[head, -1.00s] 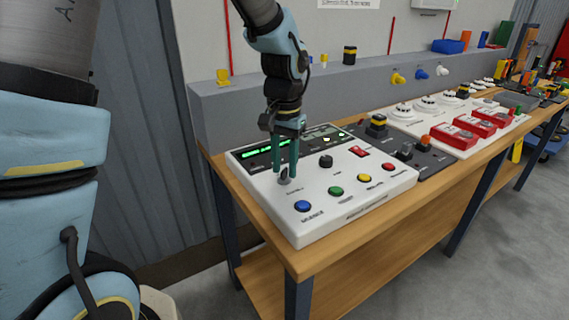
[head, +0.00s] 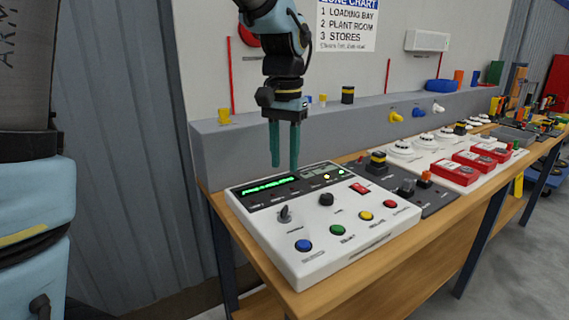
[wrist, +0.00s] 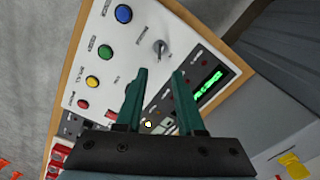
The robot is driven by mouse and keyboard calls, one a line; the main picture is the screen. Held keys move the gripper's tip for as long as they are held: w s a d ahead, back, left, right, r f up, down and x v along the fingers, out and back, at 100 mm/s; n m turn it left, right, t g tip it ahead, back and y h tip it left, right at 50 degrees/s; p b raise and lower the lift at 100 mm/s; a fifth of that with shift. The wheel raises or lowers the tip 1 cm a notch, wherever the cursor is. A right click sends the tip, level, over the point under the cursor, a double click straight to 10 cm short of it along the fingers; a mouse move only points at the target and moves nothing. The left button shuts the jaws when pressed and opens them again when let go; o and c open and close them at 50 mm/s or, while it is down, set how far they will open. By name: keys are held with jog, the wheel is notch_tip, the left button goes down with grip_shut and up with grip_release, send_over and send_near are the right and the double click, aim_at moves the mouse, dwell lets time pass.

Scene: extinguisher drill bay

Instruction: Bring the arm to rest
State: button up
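My gripper (head: 285,164) hangs fingers down above the back part of a white control panel (head: 349,239), clear of it. Its two teal fingers are apart with nothing between them, as the wrist view (wrist: 161,75) also shows. The panel has a grey key-like switch (head: 285,215), a black knob (head: 326,199), a red rocker switch (head: 359,188), and blue, green, yellow and red buttons. Its display (head: 268,186) shows green text, and small lamps beside it glow. The switch also shows in the wrist view (wrist: 161,48), apart from the fingers.
The wooden bench (head: 408,232) runs to the right with a dark switch panel, white detectors and red call-point boxes (head: 455,173). A grey ledge (head: 215,150) behind carries a yellow cup-like item (head: 224,116). A zone chart (head: 347,24) hangs on the wall. Air above the panel's front is free.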

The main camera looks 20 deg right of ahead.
dwell(0.3)
jog(key=w+a+f+n, duration=0.2)
jog(key=a+f, duration=0.1)
jog(key=a, duration=0.4)
jog(key=w+a+f+n, duration=0.2)
jog(key=w+a, duration=0.1)
jog(key=a, duration=0.4)
jog(key=s+a+f+n, duration=0.1)
jog(key=a+f+n, duration=0.1)
jog(key=a, duration=0.6)
jog(key=s+a+f+n+t, duration=0.1)
jog(key=s+a+f+n, duration=0.1)
jog(key=a, duration=0.7)
notch_tip(320, 180, down, 2)
jog(key=shift+s+n+t, duration=0.3)
jog(key=shift+n, duration=0.5)
